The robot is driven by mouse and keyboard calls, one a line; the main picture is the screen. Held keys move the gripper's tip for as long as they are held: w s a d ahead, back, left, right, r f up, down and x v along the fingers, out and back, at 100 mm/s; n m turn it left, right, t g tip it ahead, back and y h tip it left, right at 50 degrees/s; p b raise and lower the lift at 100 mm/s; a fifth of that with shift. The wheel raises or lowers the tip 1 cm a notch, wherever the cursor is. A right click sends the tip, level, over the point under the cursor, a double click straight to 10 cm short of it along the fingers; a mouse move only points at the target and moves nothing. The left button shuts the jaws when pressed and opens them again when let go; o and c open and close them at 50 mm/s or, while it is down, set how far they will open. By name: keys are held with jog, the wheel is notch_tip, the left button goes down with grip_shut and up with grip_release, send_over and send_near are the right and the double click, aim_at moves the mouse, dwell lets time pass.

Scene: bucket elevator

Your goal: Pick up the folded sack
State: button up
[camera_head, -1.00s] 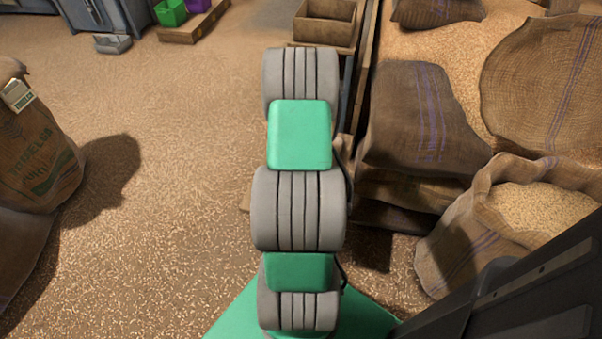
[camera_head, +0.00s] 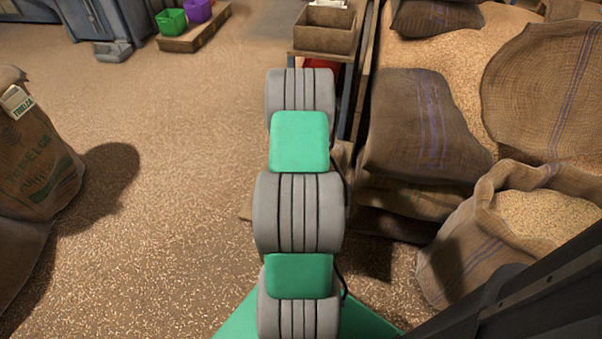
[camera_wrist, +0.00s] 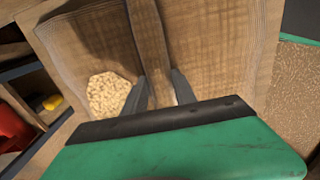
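My gripper (camera_wrist: 160,78) shows in the wrist view with its two dark fingers apart, pointing away over brown, coarse-woven material. A narrow brown strip runs up between the fingers, and I cannot tell whether they touch it. A brown woven surface (camera_wrist: 225,40) spreads to the right of the fingers. Pale grain (camera_wrist: 108,92) lies in a hollow to their left. I cannot tell for sure which of this is the folded sack. In the head view my arm hides the gripper. A flattened striped sack (camera_head: 415,125) lies on a stack right of my arm.
An open grain sack (camera_head: 470,250) stands at the right. A wooden box (camera_head: 325,32) sits on a bench beyond my arm, with a red object (camera_head: 318,72) below. A full sack (camera_head: 35,160) stands at the left. The floor between is clear.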

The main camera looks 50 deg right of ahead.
grip_shut()
dwell(0.7)
jog(key=shift+r, duration=0.1)
